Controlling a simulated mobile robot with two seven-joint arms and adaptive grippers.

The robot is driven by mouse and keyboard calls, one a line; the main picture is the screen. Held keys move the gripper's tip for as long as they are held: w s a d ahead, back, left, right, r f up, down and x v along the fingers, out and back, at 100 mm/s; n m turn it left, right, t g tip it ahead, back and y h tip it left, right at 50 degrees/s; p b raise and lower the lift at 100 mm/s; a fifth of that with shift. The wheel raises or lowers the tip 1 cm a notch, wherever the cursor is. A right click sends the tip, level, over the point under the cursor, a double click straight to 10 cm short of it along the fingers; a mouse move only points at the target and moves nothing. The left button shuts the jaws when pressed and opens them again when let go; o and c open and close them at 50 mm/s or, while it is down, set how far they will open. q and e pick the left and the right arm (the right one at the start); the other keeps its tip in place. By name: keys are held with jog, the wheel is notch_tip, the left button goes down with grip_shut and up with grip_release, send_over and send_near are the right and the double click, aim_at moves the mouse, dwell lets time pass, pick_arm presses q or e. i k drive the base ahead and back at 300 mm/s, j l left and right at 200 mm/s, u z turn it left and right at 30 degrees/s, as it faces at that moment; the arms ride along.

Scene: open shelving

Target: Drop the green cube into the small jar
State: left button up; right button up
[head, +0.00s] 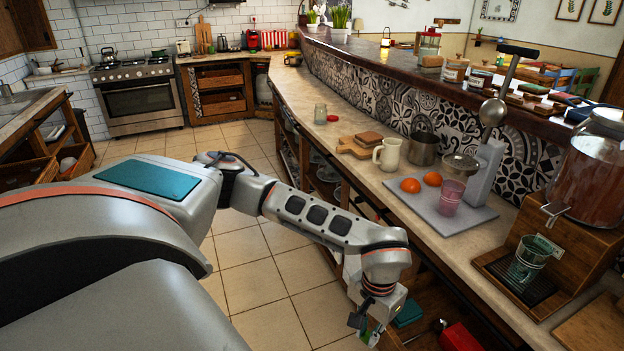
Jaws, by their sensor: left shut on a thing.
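My left gripper (362,328) hangs low at the bottom of the head view, in front of the counter's open lower shelves. It is shut on a small green thing, which I take to be the green cube (376,337); only part of it shows between and beside the fingers. I cannot tell whether this is the task's jar. My right gripper is out of view.
A teal box (409,313) and a red box (460,337) sit on the lower shelf. The tiled floor is clear.

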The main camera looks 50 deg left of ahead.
aim_at(322, 122)
jog(key=k+u, duration=0.15)
jog(key=u, duration=0.2)
jog(key=k+j+u, duration=0.1)
jog(key=u, duration=1.65)
jog(key=i+l+u, duration=0.15)
jog(key=i, duration=0.25)
jog(key=i+l+u, duration=0.1)
jog(key=i, duration=0.3)
jog(key=i+l, duration=0.25)
jog(key=i, duration=0.25)
jog(key=i+l, duration=0.25)
jog(key=i, duration=2.15)
jog(key=i+j+z, duration=0.1)
jog(key=i, duration=1.75)
jog(key=i+j+z, duration=0.1)
jog(key=z, duration=1.1)
jog(key=i+j, duration=0.05)
